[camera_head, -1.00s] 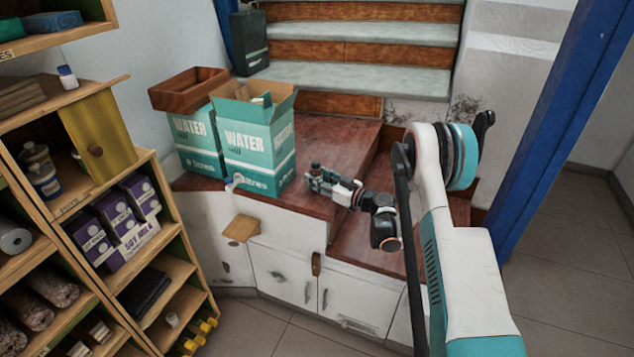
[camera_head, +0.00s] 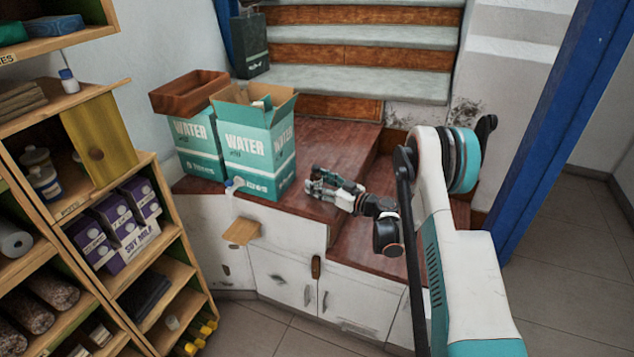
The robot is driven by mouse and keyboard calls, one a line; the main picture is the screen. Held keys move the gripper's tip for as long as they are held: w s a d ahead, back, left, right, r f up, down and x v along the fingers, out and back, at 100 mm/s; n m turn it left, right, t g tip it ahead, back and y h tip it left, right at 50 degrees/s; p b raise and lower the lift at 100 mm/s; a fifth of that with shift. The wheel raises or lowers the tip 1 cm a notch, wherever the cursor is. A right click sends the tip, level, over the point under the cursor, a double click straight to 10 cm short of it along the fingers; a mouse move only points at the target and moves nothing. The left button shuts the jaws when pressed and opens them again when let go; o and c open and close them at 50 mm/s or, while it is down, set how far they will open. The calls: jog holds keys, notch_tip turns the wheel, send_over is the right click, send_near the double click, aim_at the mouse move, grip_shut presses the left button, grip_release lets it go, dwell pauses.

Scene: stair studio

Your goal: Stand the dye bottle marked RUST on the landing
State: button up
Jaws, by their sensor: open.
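My gripper (camera_head: 318,182) is open, low over the brown wooden landing (camera_head: 335,140), just right of the front teal WATER box. Small dark and pale shapes show at its fingers; I cannot tell whether a bottle stands between them. A small white item (camera_head: 236,186) with a bluish part is at the landing's front edge, by the box's lower left corner. No RUST marking is readable in this view.
Two WATER boxes (camera_head: 255,147) and a brown wooden tray (camera_head: 190,92) crowd the landing's left. Grey stairs (camera_head: 350,52) rise behind. A yellow cabinet door (camera_head: 97,145) stands open at left. A blue post (camera_head: 560,130) is at right. The landing behind my gripper is clear.

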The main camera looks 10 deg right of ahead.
jog(key=p+v, duration=0.3)
jog(key=v, duration=0.8)
jog(key=shift+r, duration=0.15)
